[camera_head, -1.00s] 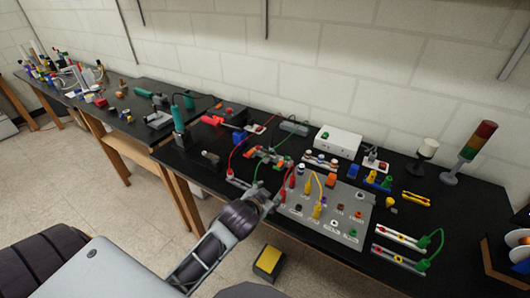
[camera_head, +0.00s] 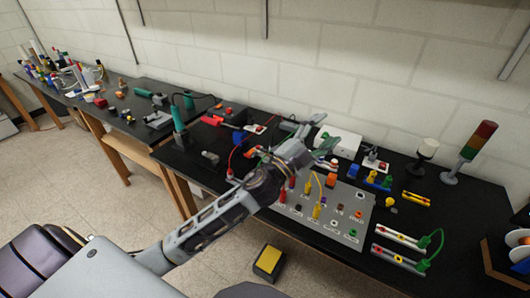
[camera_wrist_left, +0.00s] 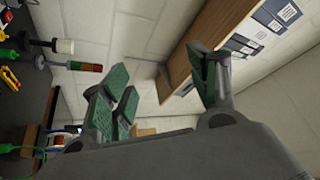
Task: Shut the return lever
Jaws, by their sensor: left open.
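My left gripper (camera_head: 322,134) is open and raised over the middle of the bench, in front of the white box (camera_head: 340,141). In the left wrist view its green-padded fingers (camera_wrist_left: 160,82) are apart with nothing between them. I cannot make out which part is the return lever. A grey panel (camera_head: 345,225) with coloured sockets, plugs and small switches lies below and to the right of the gripper. My arm and gripper hide part of the panel's left side and the small red and green parts behind it. My right gripper is not in view.
Yellow, red and green leads rise from the bench. A signal tower (camera_head: 475,145) and a white-topped lamp (camera_head: 424,153) stand at the back right. A green-handled tool (camera_head: 180,127) stands at the left. The wall is close behind the bench.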

